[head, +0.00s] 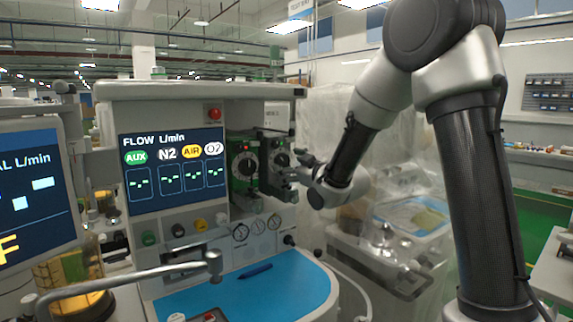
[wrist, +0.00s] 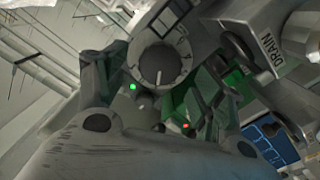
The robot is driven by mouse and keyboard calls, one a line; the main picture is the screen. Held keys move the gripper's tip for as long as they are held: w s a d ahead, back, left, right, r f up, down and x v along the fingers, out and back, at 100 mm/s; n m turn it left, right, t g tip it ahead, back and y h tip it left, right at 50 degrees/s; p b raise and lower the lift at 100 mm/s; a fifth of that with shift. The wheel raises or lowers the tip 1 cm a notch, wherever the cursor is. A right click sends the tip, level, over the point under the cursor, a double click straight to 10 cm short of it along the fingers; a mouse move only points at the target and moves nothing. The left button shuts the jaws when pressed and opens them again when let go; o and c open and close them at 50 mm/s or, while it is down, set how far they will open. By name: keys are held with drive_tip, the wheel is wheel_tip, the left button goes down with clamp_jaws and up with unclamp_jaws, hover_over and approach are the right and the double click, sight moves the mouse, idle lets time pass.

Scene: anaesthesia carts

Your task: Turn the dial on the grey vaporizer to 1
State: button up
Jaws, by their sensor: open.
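Two vaporizers stand side by side right of the flow screen in the head view. The left vaporizer (head: 243,162) has a black dial with a red light by it. The right, grey vaporizer (head: 275,155) has a round dial (head: 282,160), partly hidden by my gripper (head: 296,174). In the wrist view the grey dial (wrist: 160,66) faces me with a pale pointer line, with a green light below left of it. My gripper (wrist: 152,84) is open, its fingers on either side of the dial's lower part. I cannot tell if they touch it. The dial's number is too blurred to read.
The blue worktop (head: 250,285) with a pen lies below the vaporizers. A metal arm (head: 150,275) crosses the front left. A plastic-covered cart (head: 380,245) stands to the right. In the wrist view a DRAIN-labelled part (wrist: 262,50) is close on the right.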

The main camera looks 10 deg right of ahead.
drive_tip(key=v, duration=0.5)
drive_tip(key=shift+s, duration=0.1)
drive_tip(key=s+d+f+m+g+h, duration=0.1)
drive_tip(key=s+d+m+g+h, duration=0.5)
drive_tip(key=s+d, duration=0.7)
drive_tip(key=s+d+f+m+g, duration=0.1)
drive_tip(key=s+f+m+g, duration=0.1)
drive_tip(key=s, duration=1)
drive_tip(key=s+d+f+m+g+h, duration=0.1)
drive_tip(key=s+g, duration=0.3)
drive_tip(key=s, duration=0.8)
drive_tip(key=shift+f+m, duration=0.5)
drive_tip(key=shift+f, duration=0.2)
